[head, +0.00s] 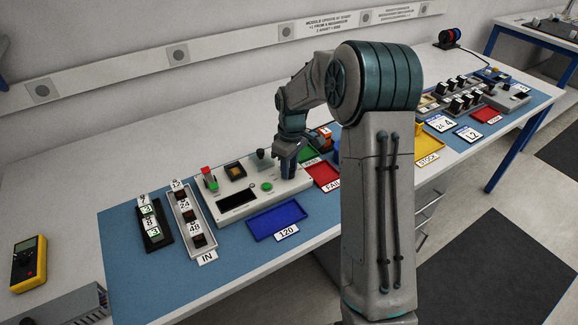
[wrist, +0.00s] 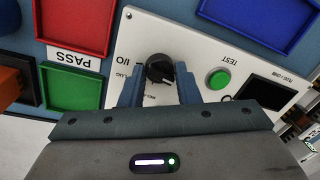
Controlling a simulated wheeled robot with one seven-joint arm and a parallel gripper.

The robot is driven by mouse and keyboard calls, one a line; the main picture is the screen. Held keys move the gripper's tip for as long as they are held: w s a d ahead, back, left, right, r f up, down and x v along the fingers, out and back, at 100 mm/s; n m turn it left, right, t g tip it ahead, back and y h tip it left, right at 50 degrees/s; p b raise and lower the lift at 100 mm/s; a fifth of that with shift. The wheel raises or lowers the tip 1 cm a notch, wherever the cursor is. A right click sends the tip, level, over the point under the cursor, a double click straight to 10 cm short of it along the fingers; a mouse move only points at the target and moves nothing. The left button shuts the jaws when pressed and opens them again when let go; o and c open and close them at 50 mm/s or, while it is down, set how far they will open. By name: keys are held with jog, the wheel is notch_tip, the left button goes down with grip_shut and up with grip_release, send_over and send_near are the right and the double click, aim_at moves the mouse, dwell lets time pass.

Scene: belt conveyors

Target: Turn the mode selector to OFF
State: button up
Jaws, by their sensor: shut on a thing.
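The mode selector is a round black knob (wrist: 160,70) on a white control panel (wrist: 195,52). In the wrist view a pale mark on it points to the lower right. Small labels surround it, one reading I/O; the others are too small or covered to read. My gripper (wrist: 160,88) is shut on the knob, one finger on each side. In the head view my gripper (head: 288,168) is down at the right end of the panel (head: 222,212) and hides the knob.
A blue tray (head: 276,221) lies in front; a red tray (head: 322,176) lies to the right.

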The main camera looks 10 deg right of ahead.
jog(key=o, duration=1)
jog(key=shift+d, duration=0.1)
jog(key=shift+c, duration=0.2)
jog(key=shift+r, duration=0.1)
notch_tip(320, 180, up, 14)
jog(key=shift+w+d, duration=0.3)
jog(key=shift+w, duration=0.05)
jog(key=shift+f, duration=0.2)
